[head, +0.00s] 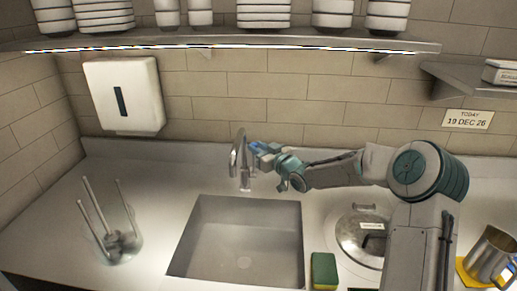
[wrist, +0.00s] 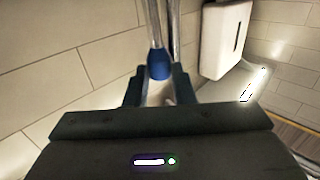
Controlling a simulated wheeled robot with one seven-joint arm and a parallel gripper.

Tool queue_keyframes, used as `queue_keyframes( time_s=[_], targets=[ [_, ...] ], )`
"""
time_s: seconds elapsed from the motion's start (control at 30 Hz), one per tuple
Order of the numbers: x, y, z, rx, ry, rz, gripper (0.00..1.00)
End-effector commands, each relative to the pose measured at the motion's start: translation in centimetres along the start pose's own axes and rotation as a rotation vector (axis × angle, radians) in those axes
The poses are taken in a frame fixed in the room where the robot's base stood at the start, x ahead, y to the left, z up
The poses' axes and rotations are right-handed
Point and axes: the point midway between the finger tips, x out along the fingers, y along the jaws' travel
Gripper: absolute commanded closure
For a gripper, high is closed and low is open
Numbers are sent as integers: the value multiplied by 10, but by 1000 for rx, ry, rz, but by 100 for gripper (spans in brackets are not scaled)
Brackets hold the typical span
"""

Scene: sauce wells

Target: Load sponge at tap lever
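The sponge (head: 325,273), green with a yellow side, sits on the counter at the sink's front right corner, away from my gripper. The metal tap (head: 241,160) stands behind the sink. My gripper (head: 262,155) is just right of the tap. In the wrist view, my gripper (wrist: 158,92) has its two dark fingers apart. A blue piece (wrist: 159,65), seemingly the tap lever's end, shows between and beyond the fingertips; blue also shows at the gripper in the head view. I cannot tell whether the fingers touch it.
The sink (head: 240,240) is empty. A lidded pot (head: 362,240) is set right of it, and a metal jug (head: 490,255) is at far right. A rack with upright rods (head: 113,240) stands left. A dispenser (head: 125,95) hangs on the wall below a shelf (head: 230,40) of bowls.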

Motion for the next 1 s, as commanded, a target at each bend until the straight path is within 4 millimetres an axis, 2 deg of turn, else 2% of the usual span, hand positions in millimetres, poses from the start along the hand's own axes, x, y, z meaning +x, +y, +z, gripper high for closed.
queue_keyframes(
  time_s=[0.7,1.0],
  targets=[
    [-12,-12,11,-92,91,0,100],
    [-16,-15,8,-117,117,0,100]
  ],
)
